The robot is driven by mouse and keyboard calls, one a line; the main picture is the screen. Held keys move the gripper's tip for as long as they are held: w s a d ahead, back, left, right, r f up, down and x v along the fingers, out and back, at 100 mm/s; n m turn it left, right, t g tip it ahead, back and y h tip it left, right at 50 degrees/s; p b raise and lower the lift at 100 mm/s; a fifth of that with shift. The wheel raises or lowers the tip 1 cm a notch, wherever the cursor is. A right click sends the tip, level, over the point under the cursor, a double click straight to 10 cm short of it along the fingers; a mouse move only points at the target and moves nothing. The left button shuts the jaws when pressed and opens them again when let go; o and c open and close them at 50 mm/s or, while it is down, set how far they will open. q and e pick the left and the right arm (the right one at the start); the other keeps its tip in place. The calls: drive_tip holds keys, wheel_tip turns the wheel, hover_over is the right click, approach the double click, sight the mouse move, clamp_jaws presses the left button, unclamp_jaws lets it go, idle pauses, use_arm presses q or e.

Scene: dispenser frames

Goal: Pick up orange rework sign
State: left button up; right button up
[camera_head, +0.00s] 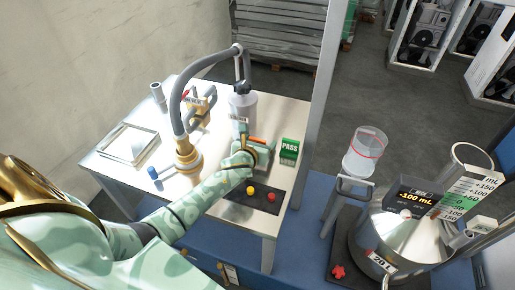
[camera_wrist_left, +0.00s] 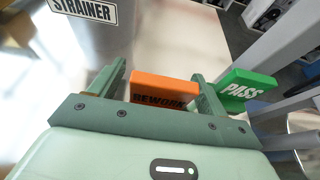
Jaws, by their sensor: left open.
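The orange rework sign (camera_wrist_left: 163,88) stands between the two fingers of my left gripper (camera_wrist_left: 160,78) in the left wrist view, with its REWORK lettering partly cut off by the gripper body. The fingers are open, one on each side of the sign; the right finger looks very near its edge, and I cannot tell whether it touches. In the head view my left gripper (camera_head: 254,146) is over the white table, and only a sliver of the orange sign (camera_head: 258,140) shows past it. My right gripper is not in view.
A green PASS sign (camera_head: 289,149) stands just right of the left gripper. A metal tray (camera_head: 128,144) is at left.

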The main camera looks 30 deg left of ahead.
use_arm(q)
drive_tip(key=c, duration=1.1)
